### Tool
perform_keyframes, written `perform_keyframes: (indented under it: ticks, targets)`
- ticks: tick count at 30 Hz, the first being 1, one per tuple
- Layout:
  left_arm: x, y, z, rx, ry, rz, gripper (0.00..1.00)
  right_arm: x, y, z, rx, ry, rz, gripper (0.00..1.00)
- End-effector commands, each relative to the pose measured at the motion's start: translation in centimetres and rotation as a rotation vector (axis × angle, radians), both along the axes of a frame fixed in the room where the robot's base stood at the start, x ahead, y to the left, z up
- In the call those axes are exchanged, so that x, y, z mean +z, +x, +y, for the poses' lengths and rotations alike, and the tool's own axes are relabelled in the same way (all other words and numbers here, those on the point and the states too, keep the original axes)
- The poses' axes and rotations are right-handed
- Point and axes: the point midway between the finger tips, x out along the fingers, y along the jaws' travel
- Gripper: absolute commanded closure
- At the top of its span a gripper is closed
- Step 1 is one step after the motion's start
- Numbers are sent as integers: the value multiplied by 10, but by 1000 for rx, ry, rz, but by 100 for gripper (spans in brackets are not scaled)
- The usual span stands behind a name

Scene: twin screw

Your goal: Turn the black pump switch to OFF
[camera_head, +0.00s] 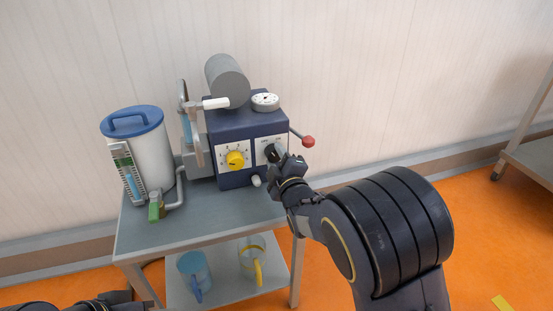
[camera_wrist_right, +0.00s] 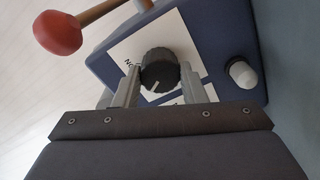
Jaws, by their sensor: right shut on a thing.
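The black pump switch (camera_head: 272,153) is a round knob on a white label plate on the front of the blue machine box (camera_head: 245,122). In the right wrist view the black knob (camera_wrist_right: 159,72) sits between the two grey fingers of my right gripper (camera_wrist_right: 160,88), which is shut on it. My left gripper is not clearly in view; only dark arm parts show at the bottom left.
A yellow knob (camera_head: 235,160) sits left of the black one. A red-tipped lever (camera_head: 308,141) sticks out at the right. A white jug with a blue lid (camera_head: 134,121) stands at the left of the grey table (camera_head: 150,228).

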Motion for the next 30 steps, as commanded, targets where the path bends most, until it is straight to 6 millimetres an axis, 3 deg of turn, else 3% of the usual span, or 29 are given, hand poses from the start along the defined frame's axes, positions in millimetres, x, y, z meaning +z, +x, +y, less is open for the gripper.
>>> perform_keyframes:
  ticks: [1, 2, 6, 17, 30]
  targets:
    - [0, 0, 0, 0, 0, 0, 64, -1, 0, 1, 2, -3, 0, 85]
    - [0, 0, 0, 0, 0, 0, 64, -1, 0, 1, 2, -3, 0, 59]
    - [0, 0, 0, 0, 0, 0, 64, -1, 0, 1, 2, -2, 1, 41]
    - [2, 0, 0, 0, 0, 0, 64, 1, -6, -2, 1, 0, 0, 41]
    - [17, 0, 0, 0, 0, 0, 64, 1, -69, -21, 2, 0, 1, 41]
